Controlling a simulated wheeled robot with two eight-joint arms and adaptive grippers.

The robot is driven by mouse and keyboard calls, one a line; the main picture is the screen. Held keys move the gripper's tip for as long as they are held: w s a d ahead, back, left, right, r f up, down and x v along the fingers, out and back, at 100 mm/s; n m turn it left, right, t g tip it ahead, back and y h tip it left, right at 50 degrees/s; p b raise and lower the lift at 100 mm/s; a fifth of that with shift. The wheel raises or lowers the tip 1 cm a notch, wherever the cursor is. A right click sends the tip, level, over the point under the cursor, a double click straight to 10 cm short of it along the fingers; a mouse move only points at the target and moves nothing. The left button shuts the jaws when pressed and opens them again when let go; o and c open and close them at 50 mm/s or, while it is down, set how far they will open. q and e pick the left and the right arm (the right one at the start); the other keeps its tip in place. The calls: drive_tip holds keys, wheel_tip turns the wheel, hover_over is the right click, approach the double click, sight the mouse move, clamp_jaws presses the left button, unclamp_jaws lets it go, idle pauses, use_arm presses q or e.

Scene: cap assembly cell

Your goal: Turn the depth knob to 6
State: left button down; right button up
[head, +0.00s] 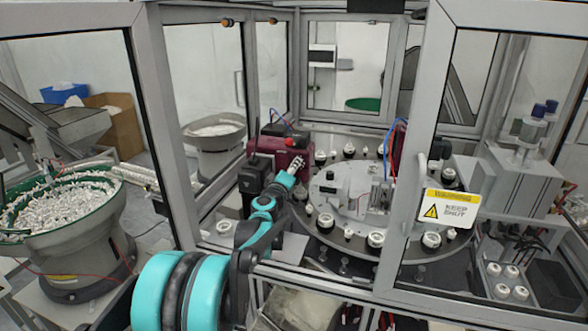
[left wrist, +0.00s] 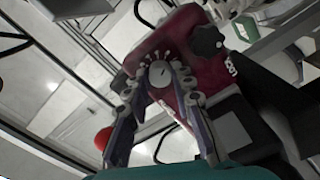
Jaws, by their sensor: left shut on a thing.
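The depth knob (left wrist: 158,73) is a small round pale dial with a dark mark on its face, set on a dark red housing (left wrist: 188,28). Light scale marks show around its far side; I cannot read the numbers. In the left wrist view my left gripper (left wrist: 157,80) has one finger on each side of the knob and is shut on it. In the head view the left gripper (head: 296,164) reaches through the open cell front to the red housing (head: 283,153), and the knob is hidden there. My right gripper is in neither view.
A red button (head: 289,142) sits on top of the housing, and a black knob (left wrist: 207,42) is beside the dial. The rotary table (head: 345,252) with several white caps lies to the right. Cell frame posts and a door with a warning sign (head: 449,208) stand close by.

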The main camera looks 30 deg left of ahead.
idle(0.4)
use_arm(q)
drive_tip(key=c, duration=1.3)
unclamp_jaws()
drive_tip(key=v, duration=1.2)
drive_tip(key=shift+f, duration=0.1)
